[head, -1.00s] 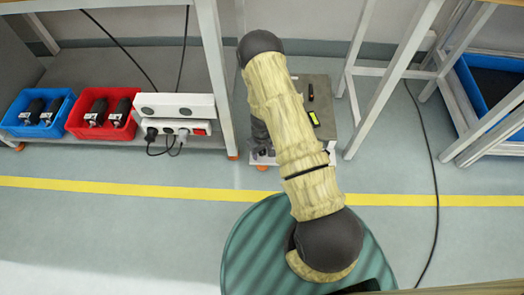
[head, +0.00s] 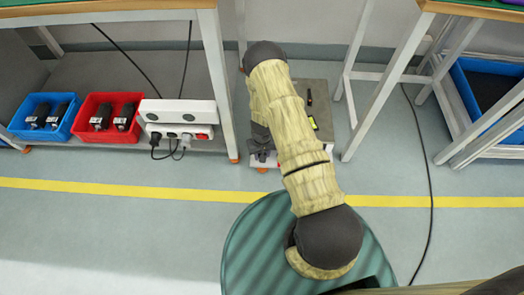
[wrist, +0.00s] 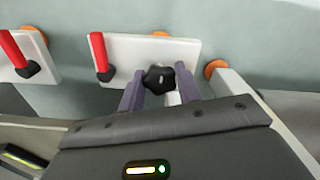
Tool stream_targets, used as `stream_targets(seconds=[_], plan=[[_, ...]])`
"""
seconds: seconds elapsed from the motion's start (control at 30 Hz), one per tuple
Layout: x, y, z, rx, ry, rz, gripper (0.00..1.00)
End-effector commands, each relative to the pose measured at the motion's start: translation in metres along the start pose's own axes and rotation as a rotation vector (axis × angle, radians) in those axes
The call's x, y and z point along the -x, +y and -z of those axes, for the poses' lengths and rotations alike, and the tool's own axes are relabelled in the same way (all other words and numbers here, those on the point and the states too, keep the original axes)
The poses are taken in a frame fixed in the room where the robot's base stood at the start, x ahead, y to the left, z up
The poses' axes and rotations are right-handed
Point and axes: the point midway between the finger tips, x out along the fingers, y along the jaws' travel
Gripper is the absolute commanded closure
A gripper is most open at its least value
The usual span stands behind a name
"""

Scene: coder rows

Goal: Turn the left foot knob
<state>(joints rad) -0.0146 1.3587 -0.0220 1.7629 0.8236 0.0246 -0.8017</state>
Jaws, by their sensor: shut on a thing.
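In the wrist view, a black lobed knob (wrist: 160,78) sits at the lower edge of a white plate (wrist: 125,52) with a red lever (wrist: 99,52). My gripper (wrist: 160,88) is shut on this knob, one purple-grey finger on each side. A second white plate with a red lever (wrist: 15,52) shows at the left edge. In the head view, my gripper (head: 264,157) is small and dark at the low grey cart (head: 319,95), partly covered by my forearm. The knob cannot be made out there.
A power strip (head: 180,112) with plugs, a red bin (head: 104,119) and a blue bin (head: 43,117) stand left of the cart under the bench. A white table leg (head: 385,85) is close on the right. A black cable (head: 425,165) lies on otherwise clear floor.

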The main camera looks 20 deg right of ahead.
Motion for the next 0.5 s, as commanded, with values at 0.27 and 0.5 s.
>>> stream_targets(seconds=[0.27, 0.5], plan=[[-0.0003, -0.0010, -0.0004, -0.081, -0.001, 0.001, 0.89], [-0.0006, -0.0012, -0.0005, -0.079, -0.001, 0.001, 0.61]])
